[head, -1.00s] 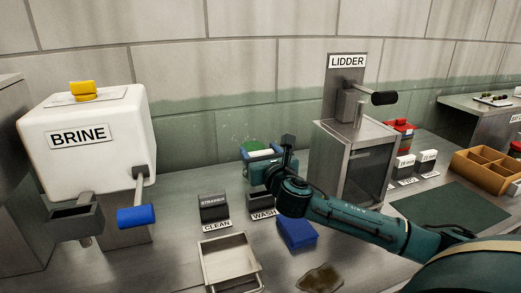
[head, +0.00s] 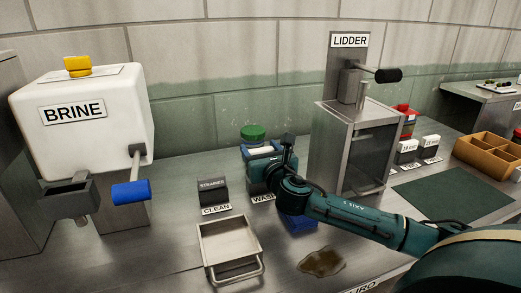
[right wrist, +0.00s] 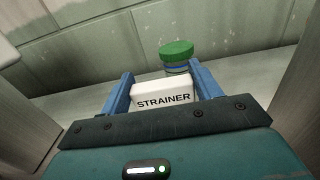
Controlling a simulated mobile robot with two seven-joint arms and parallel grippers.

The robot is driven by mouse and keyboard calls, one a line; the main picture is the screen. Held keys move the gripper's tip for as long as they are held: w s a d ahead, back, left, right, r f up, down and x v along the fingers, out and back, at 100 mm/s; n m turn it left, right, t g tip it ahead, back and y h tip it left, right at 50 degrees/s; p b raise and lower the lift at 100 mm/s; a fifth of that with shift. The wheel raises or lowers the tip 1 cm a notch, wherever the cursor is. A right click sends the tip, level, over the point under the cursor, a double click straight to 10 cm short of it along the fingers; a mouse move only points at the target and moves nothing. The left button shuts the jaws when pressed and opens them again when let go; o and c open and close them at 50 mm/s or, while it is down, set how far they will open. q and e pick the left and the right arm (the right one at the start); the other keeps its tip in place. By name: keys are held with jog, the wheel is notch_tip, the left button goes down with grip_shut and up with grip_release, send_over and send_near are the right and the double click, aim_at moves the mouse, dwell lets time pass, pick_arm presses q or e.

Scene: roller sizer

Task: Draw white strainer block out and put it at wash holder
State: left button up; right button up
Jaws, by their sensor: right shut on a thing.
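My right gripper (head: 262,154) is shut on the white strainer block (right wrist: 163,95). In the right wrist view its "STRAINER" face shows between the two blue fingers. In the head view only a white sliver of the block (head: 261,150) shows at the fingers. The gripper is directly over the wash holder (head: 256,188), very close to it. The gripper and arm partly cover the holder and its "WASH" label, so I cannot tell whether the block touches it. My left gripper is not in view.
Left of the wash holder, the clean holder (head: 212,192) carries a dark strainer block. A green-lidded jar (head: 253,132) stands behind the gripper. A metal tray (head: 229,243), a blue block (head: 299,223) and a brown puddle (head: 321,262) are in front. The lidder (head: 352,150) stands right.

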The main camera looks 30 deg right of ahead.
jog(key=shift+p, duration=0.95)
dwell(1.1)
jog(key=shift+f+b, duration=1.7)
jog(key=shift+f, duration=0.85)
jog(key=o, duration=1.1)
jog(key=shift+s+a, duration=0.1)
jog(key=shift+s, duration=0.25)
jog(key=v, duration=1.2)
jog(key=shift+s, duration=0.3)
